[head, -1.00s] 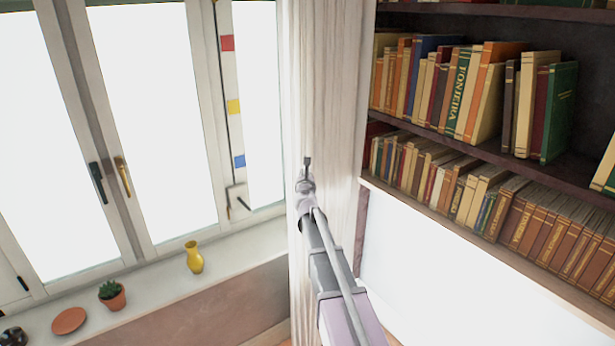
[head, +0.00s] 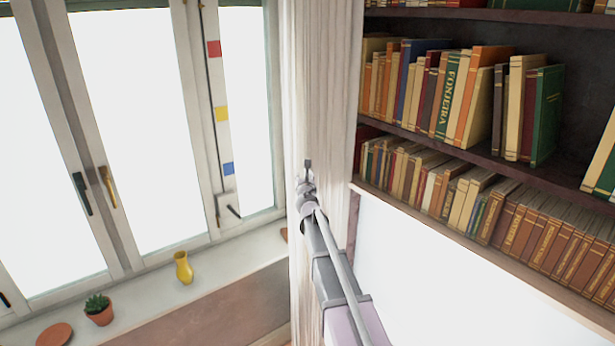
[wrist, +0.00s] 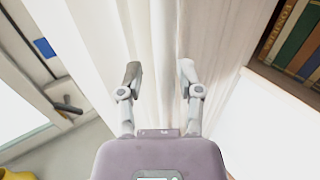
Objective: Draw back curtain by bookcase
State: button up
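The pale, pleated curtain (head: 318,100) hangs between the window and the bookcase (head: 440,150). My gripper (head: 307,168) is in front of the curtain's middle in the head view, seen from behind. In the wrist view the gripper (wrist: 160,70) has its two fingers clearly apart, and folds of the curtain (wrist: 158,25) show between and beyond them. I cannot tell whether the fingertips touch the cloth. The bookcase (wrist: 300,40) is at the right in the wrist view.
The window (head: 140,130) and its sill (head: 225,258) are at the left. A yellow vase (head: 183,268), a small potted cactus (head: 98,309) and a terracotta saucer (head: 54,336) stand on the sill. A white surface (head: 430,275) lies below the bookshelves.

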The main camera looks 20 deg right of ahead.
dwell(0.3)
jog(key=shift+s, duration=0.1)
jog(key=v, duration=1.1)
jog(key=shift+s, duration=0.4)
jog(key=shift+a, duration=0.1)
